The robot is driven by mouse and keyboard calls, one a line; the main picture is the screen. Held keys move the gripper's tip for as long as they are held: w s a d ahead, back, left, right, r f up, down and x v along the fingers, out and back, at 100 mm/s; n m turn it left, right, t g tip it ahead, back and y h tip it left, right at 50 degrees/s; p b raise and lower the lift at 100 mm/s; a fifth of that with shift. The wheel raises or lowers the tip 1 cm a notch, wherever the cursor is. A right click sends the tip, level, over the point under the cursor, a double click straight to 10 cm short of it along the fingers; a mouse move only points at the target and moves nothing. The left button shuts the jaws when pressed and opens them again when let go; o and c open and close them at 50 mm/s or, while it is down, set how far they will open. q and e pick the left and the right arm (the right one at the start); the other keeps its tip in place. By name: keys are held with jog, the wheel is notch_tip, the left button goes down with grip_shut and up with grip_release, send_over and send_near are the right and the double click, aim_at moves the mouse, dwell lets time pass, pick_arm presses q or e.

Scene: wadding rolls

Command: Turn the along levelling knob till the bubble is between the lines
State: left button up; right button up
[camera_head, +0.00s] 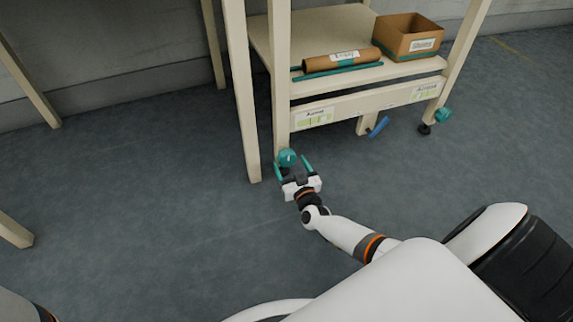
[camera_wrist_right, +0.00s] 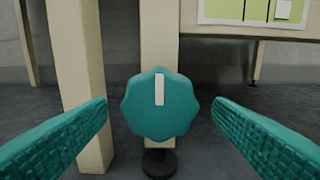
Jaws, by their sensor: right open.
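A teal lobed knob (camera_head: 286,158) sits low on the front left leg of a cream cart. In the right wrist view the knob (camera_wrist_right: 160,118) is centred, its white mark pointing up. My right gripper (camera_head: 292,167) is open, its teal fingers on either side of the knob and apart from it. Above, a green level card (camera_head: 313,116) is on the cart's front rail; its writing is too small to read surely. In the wrist view this card (camera_wrist_right: 232,12) shows dark lines and a pale patch right of them, perhaps the bubble. My left gripper is out of view.
A second teal knob (camera_head: 443,115) is on the right leg, below another card (camera_head: 425,92). A blue handle (camera_head: 378,127) hangs under the rail. The shelf (camera_head: 300,35) holds a brown roll (camera_head: 335,60) and a box (camera_head: 408,38). A cream leg (camera_head: 243,110) stands close left of my gripper.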

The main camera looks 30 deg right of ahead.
aim_at(289, 162)
jog(key=shift+b+x, duration=0.55)
jog(key=shift+x, duration=0.7)
jog(key=shift+w+d, duration=0.1)
jog(key=shift+w, duration=0.45)
jog(key=c, duration=0.9)
jog(key=shift+c, duration=0.2)
